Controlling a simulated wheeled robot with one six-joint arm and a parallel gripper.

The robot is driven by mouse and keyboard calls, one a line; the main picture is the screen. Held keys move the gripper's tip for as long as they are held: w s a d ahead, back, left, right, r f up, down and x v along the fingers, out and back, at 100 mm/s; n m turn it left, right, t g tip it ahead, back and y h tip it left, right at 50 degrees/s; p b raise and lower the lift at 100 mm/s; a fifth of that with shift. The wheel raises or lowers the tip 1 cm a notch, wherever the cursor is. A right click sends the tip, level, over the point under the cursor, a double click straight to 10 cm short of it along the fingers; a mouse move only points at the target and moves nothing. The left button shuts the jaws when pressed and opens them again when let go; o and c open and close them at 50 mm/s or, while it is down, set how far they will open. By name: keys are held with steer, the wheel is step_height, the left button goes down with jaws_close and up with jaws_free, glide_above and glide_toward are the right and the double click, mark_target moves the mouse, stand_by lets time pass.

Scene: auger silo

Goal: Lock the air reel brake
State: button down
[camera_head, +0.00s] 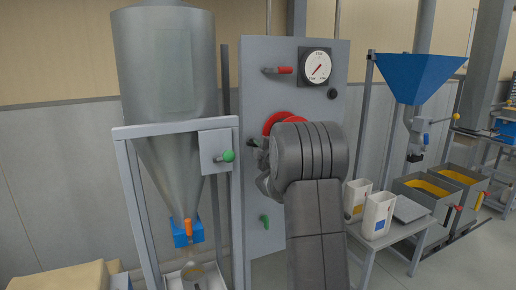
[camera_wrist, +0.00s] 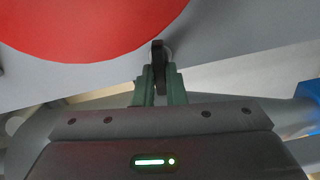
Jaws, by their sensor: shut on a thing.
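The red air reel (camera_head: 275,121) is on the grey panel (camera_head: 262,95), partly hidden behind my arm in the head view. Its red disc (camera_wrist: 90,25) fills the upper left of the wrist view. A small dark lever (camera_wrist: 158,62), which looks like the reel brake, stands just below the disc's edge. My gripper (camera_wrist: 160,85) has its green fingers closed around this lever. In the head view my gripper (camera_head: 257,150) is at the panel, left of and below the reel, mostly hidden by my wrist. A dark knob end (camera_head: 250,142) shows beside it.
A red-handled lever (camera_head: 284,70) and a round gauge (camera_head: 318,66) are above the reel. A green handle (camera_head: 264,221) is lower on the panel. A box with a green knob (camera_head: 228,156) stands close on the left, by the silo (camera_head: 168,80).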

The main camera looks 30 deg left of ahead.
steer(key=shift+f+m+p, duration=0.1)
steer(key=shift+m+p, duration=1.95)
steer(key=shift+m, duration=5.85)
steer(key=c, duration=1.5)
jaws_free()
steer(key=b+v, duration=0.2)
steer(key=v, duration=1.1)
steer(key=shift+s+d+b, duration=0.25)
steer(key=shift+s+b, duration=0.05)
